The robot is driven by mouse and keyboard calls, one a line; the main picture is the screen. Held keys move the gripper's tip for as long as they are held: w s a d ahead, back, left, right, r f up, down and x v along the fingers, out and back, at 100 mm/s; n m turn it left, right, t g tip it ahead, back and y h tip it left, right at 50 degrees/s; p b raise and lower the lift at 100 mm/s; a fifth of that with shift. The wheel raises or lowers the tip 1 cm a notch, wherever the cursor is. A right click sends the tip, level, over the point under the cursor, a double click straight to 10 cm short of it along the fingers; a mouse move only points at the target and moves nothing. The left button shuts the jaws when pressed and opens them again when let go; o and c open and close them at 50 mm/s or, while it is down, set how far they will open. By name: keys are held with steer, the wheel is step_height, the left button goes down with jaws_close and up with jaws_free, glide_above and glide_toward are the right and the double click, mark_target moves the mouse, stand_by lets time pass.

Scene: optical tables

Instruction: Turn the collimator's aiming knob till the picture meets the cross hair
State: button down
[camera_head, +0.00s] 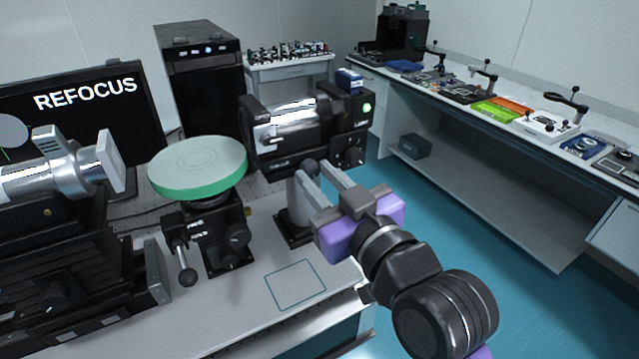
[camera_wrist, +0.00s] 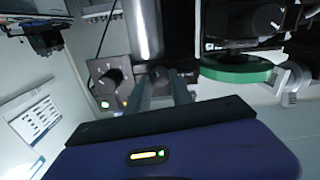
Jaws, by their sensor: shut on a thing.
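The collimator (camera_head: 285,125), a black-ended silver barrel, stands on a post behind the green-rimmed round plate. My gripper (camera_head: 313,174) reaches up to its underside, with the fingers shut on a small dark knob (camera_head: 309,165). In the wrist view the knob (camera_wrist: 158,74) shows between the fingertips, partly hidden by them. The monitor (camera_head: 75,110) at the left reads "REFOCUS". A grey disc and a green line show at its left edge; the rest of the picture is cut off or hidden, so I cannot tell how it lies to the cross hair.
The green-rimmed plate (camera_head: 198,170) stands on a black mount left of my gripper. A silver barrel (camera_head: 50,180) sits at far left. Another knob (camera_head: 355,157) and a green light are on the collimator's end box. A square outline (camera_head: 296,285) marks clear table in front.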

steer(key=n+b, duration=0.2)
steer(key=n, duration=0.2)
steer(key=shift+f+n, duration=0.1)
steer(key=shift+n, duration=0.3)
stand_by(0.4)
steer(key=c, duration=1.1)
jaws_free()
steer(key=b+v, duration=0.1)
steer(key=v, duration=0.6)
steer(key=shift+s+d, duration=0.2)
steer(key=shift+s, duration=0.15)
